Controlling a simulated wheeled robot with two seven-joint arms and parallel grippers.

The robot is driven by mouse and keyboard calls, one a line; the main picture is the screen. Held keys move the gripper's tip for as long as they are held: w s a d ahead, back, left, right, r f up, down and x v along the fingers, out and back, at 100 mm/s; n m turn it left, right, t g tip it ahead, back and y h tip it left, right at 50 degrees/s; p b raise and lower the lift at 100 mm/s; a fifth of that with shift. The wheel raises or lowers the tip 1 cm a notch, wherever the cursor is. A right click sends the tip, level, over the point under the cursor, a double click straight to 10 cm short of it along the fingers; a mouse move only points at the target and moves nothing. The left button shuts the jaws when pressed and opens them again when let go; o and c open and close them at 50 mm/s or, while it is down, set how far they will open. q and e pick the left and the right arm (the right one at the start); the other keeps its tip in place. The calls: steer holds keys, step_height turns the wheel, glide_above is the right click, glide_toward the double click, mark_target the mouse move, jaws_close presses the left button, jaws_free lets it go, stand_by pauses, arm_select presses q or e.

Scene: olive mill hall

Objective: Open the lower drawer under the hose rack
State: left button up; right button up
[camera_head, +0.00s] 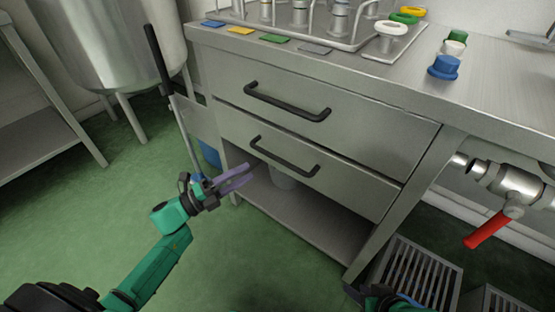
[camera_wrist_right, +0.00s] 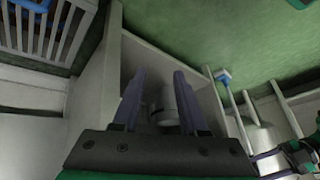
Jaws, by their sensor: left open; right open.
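The lower drawer (camera_head: 345,180) is under the hose rack (camera_head: 310,30), below the upper drawer (camera_head: 360,120). Its front looks flush with the cabinet, so it appears shut. Its black bar handle (camera_head: 284,158) runs across the front. My left gripper (camera_head: 249,173) is open and empty, with its purple fingers just left of and below this handle; whether they touch it I cannot tell. My right gripper (camera_wrist_right: 160,72) is open, its fingers pointing towards the open space under the cabinet. In the head view only part of my right arm shows at the bottom edge.
A pale bucket (camera_head: 284,180) stands on the bottom shelf (camera_head: 310,218). A long-handled tool (camera_head: 178,110) leans at the cabinet's left. A pipe with a red valve lever (camera_head: 487,231) and a slatted crate (camera_head: 415,272) are at right. Green floor (camera_head: 80,215) lies clear at left.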

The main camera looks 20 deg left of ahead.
mark_target(274, 155)
arm_select(q)
steer(key=b+x, duration=0.1)
steer(key=x, duration=0.9)
steer(key=shift+w+f, duration=0.1)
steer(key=shift+w, duration=0.1)
jaws_close()
arm_select(e)
steer(key=a, duration=0.1)
steer(key=w+a+f+t+y, duration=0.1)
steer(key=shift+a+f, duration=0.3)
